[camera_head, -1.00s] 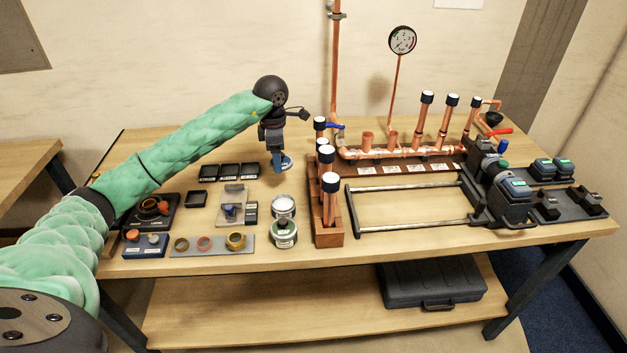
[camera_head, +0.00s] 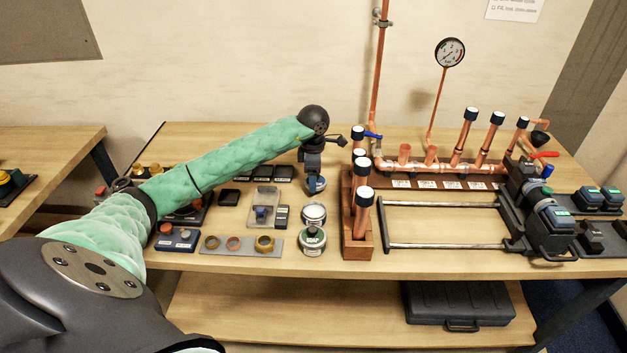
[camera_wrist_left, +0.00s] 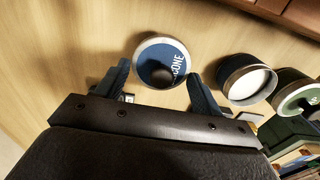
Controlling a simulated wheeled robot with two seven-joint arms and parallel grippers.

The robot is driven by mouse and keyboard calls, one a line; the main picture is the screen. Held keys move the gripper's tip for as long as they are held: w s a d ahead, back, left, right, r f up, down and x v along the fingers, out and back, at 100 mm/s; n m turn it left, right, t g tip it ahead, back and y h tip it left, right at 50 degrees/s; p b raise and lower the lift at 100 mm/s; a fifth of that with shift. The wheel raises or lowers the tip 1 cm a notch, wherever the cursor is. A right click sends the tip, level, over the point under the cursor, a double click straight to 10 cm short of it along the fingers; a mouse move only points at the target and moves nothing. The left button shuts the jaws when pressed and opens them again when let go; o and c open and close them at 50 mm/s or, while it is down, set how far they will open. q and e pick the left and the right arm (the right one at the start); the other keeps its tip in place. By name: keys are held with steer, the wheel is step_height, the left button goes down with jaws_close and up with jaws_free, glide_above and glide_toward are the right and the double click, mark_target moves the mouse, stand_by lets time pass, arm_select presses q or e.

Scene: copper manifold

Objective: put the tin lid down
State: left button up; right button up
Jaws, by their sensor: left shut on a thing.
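The tin lid (camera_head: 316,185) is blue with a pale rim, and light lettering on its top shows in the left wrist view (camera_wrist_left: 178,52). My left gripper (camera_head: 313,173) is shut on it, with the fingers (camera_wrist_left: 158,86) on either side. The gripper points down, and I cannot tell whether the lid touches the bench. An open tin (camera_head: 314,212) with a white inside stands just in front of the lid; in the left wrist view (camera_wrist_left: 248,80) it is right of the lid, apart from it. My right gripper is not in view.
A green-topped tin (camera_head: 311,240) stands in front of the open tin. A wooden rack (camera_head: 358,244) of copper pipes stands close to the right. Small black trays (camera_head: 265,173) lie left of the gripper. Bare bench (camera_wrist_left: 60,45) shows left of the lid.

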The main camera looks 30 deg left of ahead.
arm_select(q)
steer(key=shift+f+p, duration=0.45)
steer(key=shift+f, duration=0.9)
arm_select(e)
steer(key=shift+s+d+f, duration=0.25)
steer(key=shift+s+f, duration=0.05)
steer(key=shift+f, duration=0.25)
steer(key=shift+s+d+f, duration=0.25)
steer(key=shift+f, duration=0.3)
arm_select(q)
steer(key=shift+f, duration=0.1)
steer(key=o, duration=0.9)
steer(key=shift+o, duration=0.2)
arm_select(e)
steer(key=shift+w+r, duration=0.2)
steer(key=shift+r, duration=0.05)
